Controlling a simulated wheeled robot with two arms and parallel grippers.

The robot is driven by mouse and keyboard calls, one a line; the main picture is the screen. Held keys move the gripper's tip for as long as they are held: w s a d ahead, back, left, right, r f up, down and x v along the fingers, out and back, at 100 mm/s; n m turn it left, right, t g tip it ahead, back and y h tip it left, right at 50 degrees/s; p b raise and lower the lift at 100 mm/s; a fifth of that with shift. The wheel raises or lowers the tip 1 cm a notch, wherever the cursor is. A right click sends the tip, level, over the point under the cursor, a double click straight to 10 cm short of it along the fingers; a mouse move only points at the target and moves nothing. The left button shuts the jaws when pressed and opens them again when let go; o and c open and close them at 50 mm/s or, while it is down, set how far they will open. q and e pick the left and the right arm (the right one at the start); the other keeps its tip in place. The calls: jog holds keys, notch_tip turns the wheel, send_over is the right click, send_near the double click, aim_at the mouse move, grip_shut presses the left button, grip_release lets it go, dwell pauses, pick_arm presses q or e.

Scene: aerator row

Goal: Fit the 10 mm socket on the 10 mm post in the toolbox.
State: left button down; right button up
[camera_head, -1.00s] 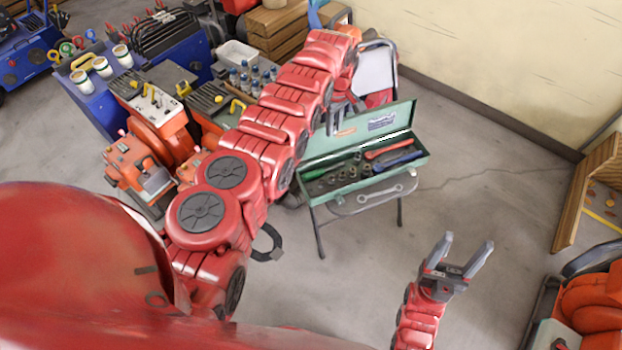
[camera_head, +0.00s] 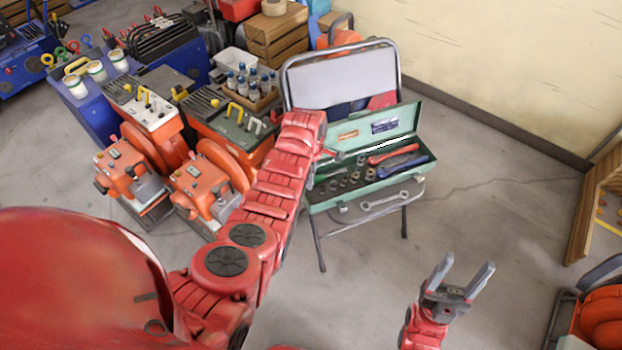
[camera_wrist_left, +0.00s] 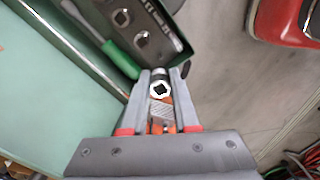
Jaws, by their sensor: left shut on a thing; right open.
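The open green toolbox (camera_head: 320,207) sits on a folding chair, with its lid raised at the back. Several sockets (camera_head: 350,178) stand at its left side. In the left wrist view, a dark tray (camera_wrist_left: 172,48) with socket-like pieces lies beyond my fingers. My left gripper (camera_wrist_left: 161,84) is shut on a small metal socket (camera_wrist_left: 160,89), its square opening facing the camera. In the head view my own arm largely hides this gripper, at the toolbox's left end. Size marks and the 10 mm post cannot be made out. My right gripper (camera_head: 462,272) is open and empty, low and right of the toolbox.
A red-handled tool (camera_head: 392,153) and a blue-handled tool (camera_head: 403,166) lie in the toolbox; a wrench (camera_head: 392,201) lies in front. Orange machines (camera_head: 205,190) and a bottle crate (camera_head: 262,98) stand left. Floor right of the chair is clear.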

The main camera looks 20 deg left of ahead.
pick_arm(q)
jog(key=b, duration=0.4)
send_over(310, 196)
jog(key=shift+w+d+f, duration=0.1)
jog(key=shift+w+f, duration=0.05)
jog(key=shift+f, duration=2.15)
jog(key=shift+f+b, duration=0.35)
jog(key=shift+f, duration=0.55)
jog(key=shift+f, duration=0.2)
jog(key=c, duration=0.6)
grip_release()
jog(key=shift+f, duration=0.1)
notch_tip(310, 196, up, 8)
jog(key=p, duration=0.6)
jog(key=shift+f+p, duration=0.25)
jog(key=shift+p, duration=0.05)
jog(key=shift+f, duration=0.1)
